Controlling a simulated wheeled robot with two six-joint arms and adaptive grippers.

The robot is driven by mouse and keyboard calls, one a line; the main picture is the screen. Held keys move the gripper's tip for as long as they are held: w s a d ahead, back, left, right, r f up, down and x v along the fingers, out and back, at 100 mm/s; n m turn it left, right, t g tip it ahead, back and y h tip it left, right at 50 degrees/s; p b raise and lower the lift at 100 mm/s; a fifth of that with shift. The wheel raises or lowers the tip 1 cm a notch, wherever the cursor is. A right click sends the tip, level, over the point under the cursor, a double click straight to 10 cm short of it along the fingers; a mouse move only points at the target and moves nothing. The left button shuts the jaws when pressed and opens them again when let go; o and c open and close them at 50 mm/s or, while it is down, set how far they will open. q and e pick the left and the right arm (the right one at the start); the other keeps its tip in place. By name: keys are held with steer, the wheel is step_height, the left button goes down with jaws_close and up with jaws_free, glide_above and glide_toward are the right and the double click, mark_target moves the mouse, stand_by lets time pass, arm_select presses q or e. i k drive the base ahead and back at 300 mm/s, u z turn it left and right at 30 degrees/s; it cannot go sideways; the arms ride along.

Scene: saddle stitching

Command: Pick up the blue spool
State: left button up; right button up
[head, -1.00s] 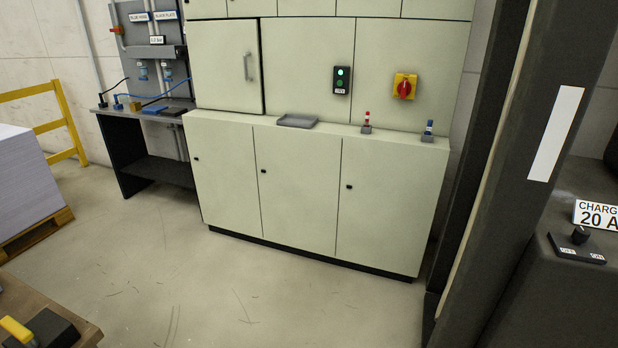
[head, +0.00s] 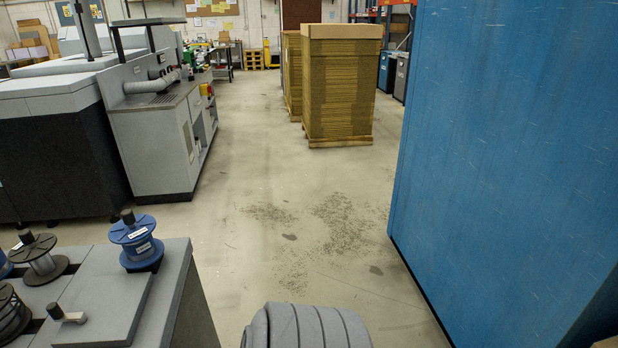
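A blue spool (head: 136,240) with a white label and a black knob on top stands upright on the right back corner of a grey cabinet top (head: 170,282) at the lower left of the head view. Part of another blue item (head: 4,266) shows at the left picture edge, mostly cut off. Neither of my grippers is in view.
A dark-flanged spool (head: 40,262) and a black coil (head: 10,312) stand left of the blue spool. A grey machine (head: 150,150) is behind. A blue wall-like panel (head: 510,160) bounds the right. Open floor (head: 290,210) leads to stacked cardboard (head: 340,85).

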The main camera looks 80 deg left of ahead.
mark_target(133, 232)
steer(key=k, duration=2.35)
steer(key=u, duration=0.8)
